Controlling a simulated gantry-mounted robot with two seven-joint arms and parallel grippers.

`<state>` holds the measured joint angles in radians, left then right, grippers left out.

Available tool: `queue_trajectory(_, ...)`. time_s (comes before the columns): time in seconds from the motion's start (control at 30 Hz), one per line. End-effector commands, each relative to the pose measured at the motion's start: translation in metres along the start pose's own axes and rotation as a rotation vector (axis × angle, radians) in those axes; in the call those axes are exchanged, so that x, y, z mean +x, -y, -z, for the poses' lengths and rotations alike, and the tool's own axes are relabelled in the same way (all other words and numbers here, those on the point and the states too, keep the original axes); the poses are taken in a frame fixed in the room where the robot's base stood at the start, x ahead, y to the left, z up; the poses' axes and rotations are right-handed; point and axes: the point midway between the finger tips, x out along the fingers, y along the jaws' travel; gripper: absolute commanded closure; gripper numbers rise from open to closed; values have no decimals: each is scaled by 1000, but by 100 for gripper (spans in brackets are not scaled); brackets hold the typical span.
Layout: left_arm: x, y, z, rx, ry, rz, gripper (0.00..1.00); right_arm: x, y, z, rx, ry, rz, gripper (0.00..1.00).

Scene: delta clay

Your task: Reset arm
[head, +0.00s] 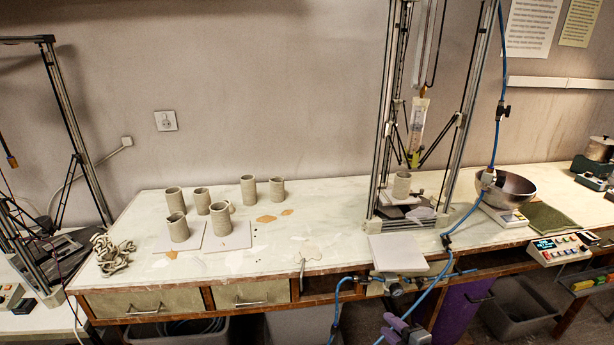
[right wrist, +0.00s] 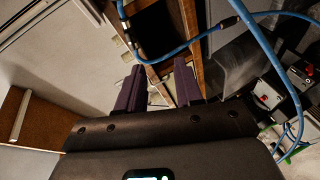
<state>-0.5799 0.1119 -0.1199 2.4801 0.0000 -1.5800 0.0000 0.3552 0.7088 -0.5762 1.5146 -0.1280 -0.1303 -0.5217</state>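My right gripper (head: 400,328) shows at the bottom of the head view, in front of the workbench's front edge and below the white tile (head: 398,253). Its purple fingers are in the right wrist view (right wrist: 160,76), where they stand apart with nothing between them. It is open and empty, and touches nothing that I can make out. My left arm and gripper are not in view.
A pale workbench (head: 330,240) holds several clay cylinders (head: 220,219), a heap of clay coils (head: 112,254) and a tall delta printer frame (head: 379,140). A metal bowl (head: 507,190) stands right. A blue hose (head: 460,222) hangs near my right gripper. Drawers (head: 140,303) line the front.

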Motion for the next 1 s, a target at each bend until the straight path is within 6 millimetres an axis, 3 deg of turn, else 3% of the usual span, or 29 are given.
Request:
queue_trajectory(0.03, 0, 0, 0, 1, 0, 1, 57, -3, 30, 6, 29, -3, 33, 64)
queue_trajectory(0.1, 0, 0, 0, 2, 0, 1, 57, -11, 70, 20, 82, -13, 72, 64)
queue_trajectory(0.2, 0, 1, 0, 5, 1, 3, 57, -30, 124, 65, 195, -51, 108, 64)
queue_trajectory(0.3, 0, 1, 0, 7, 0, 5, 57, -57, 161, 110, 335, -39, 140, 64)
queue_trajectory(0.4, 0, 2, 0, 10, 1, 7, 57, -90, 184, 142, 502, 39, 188, 64)
queue_trajectory(0.53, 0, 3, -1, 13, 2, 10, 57, -146, 196, 158, 753, 231, 269, 64)
queue_trajectory(0.7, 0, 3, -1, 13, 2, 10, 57, -218, 188, 151, 1030, 523, 356, 64)
queue_trajectory(0.9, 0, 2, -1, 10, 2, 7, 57, -272, 160, 142, 1214, 766, 402, 64)
queue_trajectory(1.0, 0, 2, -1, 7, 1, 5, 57, -295, 161, 144, 1272, 882, 453, 64)
